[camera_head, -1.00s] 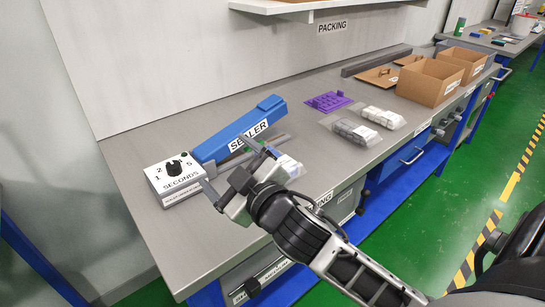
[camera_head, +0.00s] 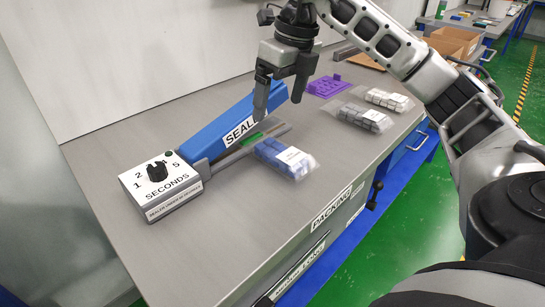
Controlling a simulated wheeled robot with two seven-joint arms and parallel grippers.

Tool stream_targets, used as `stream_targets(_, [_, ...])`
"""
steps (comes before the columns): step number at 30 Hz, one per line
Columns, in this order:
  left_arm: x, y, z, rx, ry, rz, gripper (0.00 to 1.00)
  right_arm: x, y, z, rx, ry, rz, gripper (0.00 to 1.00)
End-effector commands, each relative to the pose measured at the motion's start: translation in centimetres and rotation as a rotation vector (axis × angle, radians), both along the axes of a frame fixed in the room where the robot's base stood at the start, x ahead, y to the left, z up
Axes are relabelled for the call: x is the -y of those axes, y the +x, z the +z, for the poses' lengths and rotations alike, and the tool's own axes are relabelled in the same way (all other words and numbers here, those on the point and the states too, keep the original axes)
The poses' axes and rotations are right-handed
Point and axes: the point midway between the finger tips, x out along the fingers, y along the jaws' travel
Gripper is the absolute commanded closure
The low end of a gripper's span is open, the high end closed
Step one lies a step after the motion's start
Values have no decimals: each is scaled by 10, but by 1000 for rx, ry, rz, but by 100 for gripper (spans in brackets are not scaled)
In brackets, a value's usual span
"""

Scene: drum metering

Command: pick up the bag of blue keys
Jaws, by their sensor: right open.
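The bag of blue keys (camera_head: 286,158), a clear bag with blue blocks and a white label, lies on the grey bench in front of the blue sealer (camera_head: 228,128). My right gripper (camera_head: 280,108) points down, open and with nothing between its fingers. In the picture it is above the bag and partly covers the sealer's far end. It is apart from the bag. My left gripper is not in view.
The sealer's dial box (camera_head: 160,186) stands at the left. A grey-key bag (camera_head: 364,117), a white-key bag (camera_head: 389,100) and a purple tray (camera_head: 328,86) lie farther back. Cardboard boxes (camera_head: 452,43) stand beyond. The bench front is clear.

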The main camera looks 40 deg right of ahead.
Motion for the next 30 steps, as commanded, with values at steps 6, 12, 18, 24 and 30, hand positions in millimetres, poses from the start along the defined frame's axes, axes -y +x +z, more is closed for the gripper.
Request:
stream_targets(6, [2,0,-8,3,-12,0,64,29,-10,-10,-44,-89,-73,11])
stream_targets(12, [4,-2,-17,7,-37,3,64,27,-5,-53,-46,-87,-70,11])
stream_targets(18, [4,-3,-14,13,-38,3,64,27,0,-85,-44,-88,-69,11])
stream_targets(24, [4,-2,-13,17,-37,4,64,26,3,-99,-41,-85,-68,11])
stream_targets(30, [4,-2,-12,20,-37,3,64,24,14,-122,-43,-84,-68,11])
